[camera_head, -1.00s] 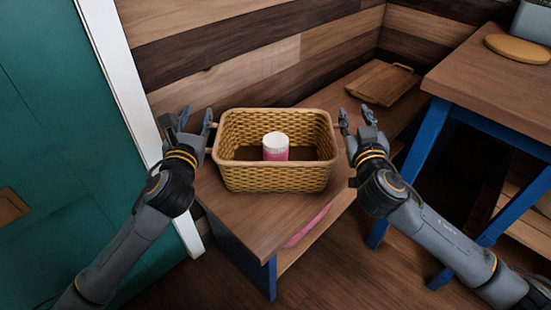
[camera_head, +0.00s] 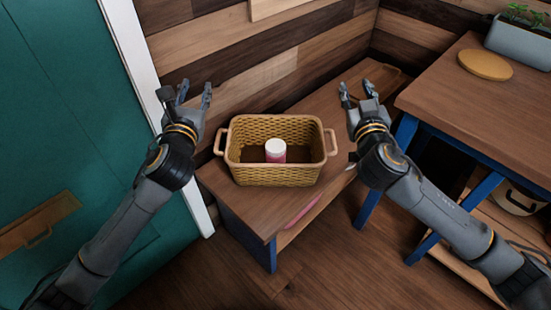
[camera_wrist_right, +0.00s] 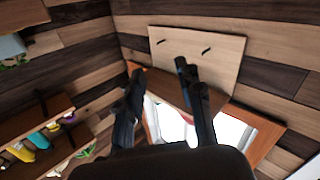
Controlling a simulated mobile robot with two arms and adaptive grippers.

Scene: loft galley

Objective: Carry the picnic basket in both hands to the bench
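The yellow woven picnic basket (camera_head: 277,174) stands upright on the wooden bench (camera_head: 243,205) in the head view. Its side handles are both free, and a pink jar with a white lid (camera_head: 275,151) stands inside it. My left gripper (camera_head: 193,92) is open and empty, above and to the left of the basket, clear of its left handle. My right gripper (camera_head: 357,93) is open and empty, above and to the right, clear of the right handle. The right wrist view shows its two dark fingers (camera_wrist_right: 160,85) apart with nothing between them; the basket is not in that view.
A wooden table with blue legs (camera_head: 470,90) stands at the right, with a round board (camera_head: 485,65) and a planter (camera_head: 520,42) on it. A wooden tray (camera_head: 379,84) lies on the bench's far end. A teal door (camera_head: 70,130) is at the left.

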